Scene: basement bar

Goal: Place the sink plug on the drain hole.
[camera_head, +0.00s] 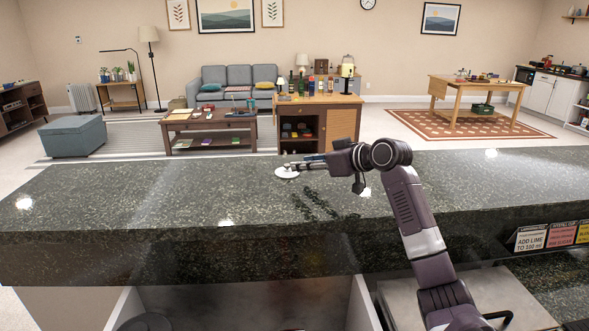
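A small white round disc (287,173), which may be the sink plug, lies flat on the dark speckled counter (130,200). My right gripper (297,165) reaches in from the right, with its fingertips just above or at the disc's far right edge. I see the fingers from the side, so I cannot tell whether they are open, shut or touching the disc. My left gripper is out of view. I cannot make out a drain hole.
The counter is clear to the left and right of my arm. Small signs (531,237) stand at the right below the counter top. A lower pale surface (400,300) lies under the front edge. Beyond stand a bottle-topped cabinet (342,124) and a coffee table (182,127).

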